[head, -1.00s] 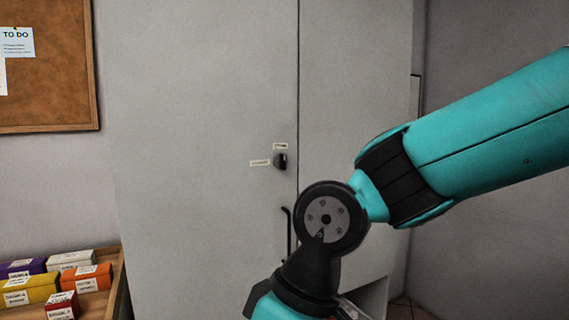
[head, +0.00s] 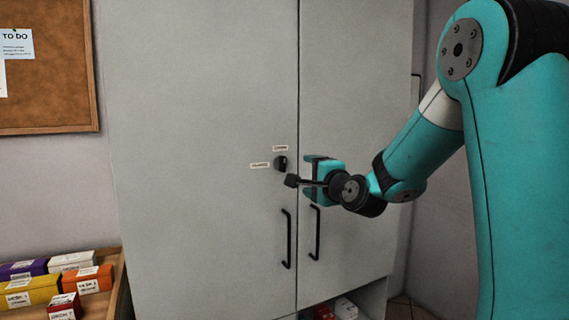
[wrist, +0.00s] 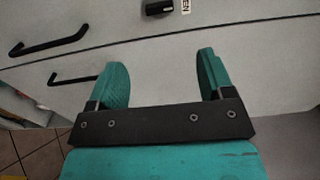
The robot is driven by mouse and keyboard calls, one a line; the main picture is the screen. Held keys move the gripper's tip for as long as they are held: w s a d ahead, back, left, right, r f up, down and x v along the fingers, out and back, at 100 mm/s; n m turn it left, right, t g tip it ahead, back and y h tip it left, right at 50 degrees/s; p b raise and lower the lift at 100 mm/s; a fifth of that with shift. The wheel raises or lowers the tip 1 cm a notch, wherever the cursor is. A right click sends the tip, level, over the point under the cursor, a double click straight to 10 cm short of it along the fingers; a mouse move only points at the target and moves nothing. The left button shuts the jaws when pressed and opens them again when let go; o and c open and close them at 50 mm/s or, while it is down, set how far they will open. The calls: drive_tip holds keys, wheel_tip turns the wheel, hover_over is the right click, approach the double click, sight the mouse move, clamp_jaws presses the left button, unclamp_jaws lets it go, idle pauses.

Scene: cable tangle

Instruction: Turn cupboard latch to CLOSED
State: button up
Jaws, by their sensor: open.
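The cupboard latch (head: 281,163) is a small dark knob on the left door, close to the seam between the doors. One pale label (head: 280,148) sits above it and another (head: 260,165) to its left; their print is too small to read in the head view. In the wrist view the latch (wrist: 158,8) is cut by the top edge, its long side lying toward a label (wrist: 185,6) ending in "EN". My gripper (wrist: 162,68) is open and empty, its teal fingers apart. In the head view my gripper (head: 312,172) is just right of the latch, not touching it.
Two black bar handles (head: 287,238) (head: 316,233) hang below the latch, one per door. A tray (head: 119,285) of several labelled boxes stands at lower left. An open shelf with boxes (head: 345,308) is under the doors. A corkboard (head: 50,95) hangs at left.

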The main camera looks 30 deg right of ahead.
sight(285, 165)
drive_tip(key=w+p, duration=0.1)
drive_tip(key=w, duration=0.3)
drive_tip(key=w+d+p, duration=0.1)
drive_tip(key=w+p, duration=0.1)
drive_tip(key=w, duration=0.3)
drive_tip(key=w+p, duration=0.2)
drive_tip(key=w, duration=0.3)
drive_tip(key=shift+w+d, duration=0.2)
drive_tip(key=shift+w, duration=0.05)
drive_tip(key=c, duration=0.9)
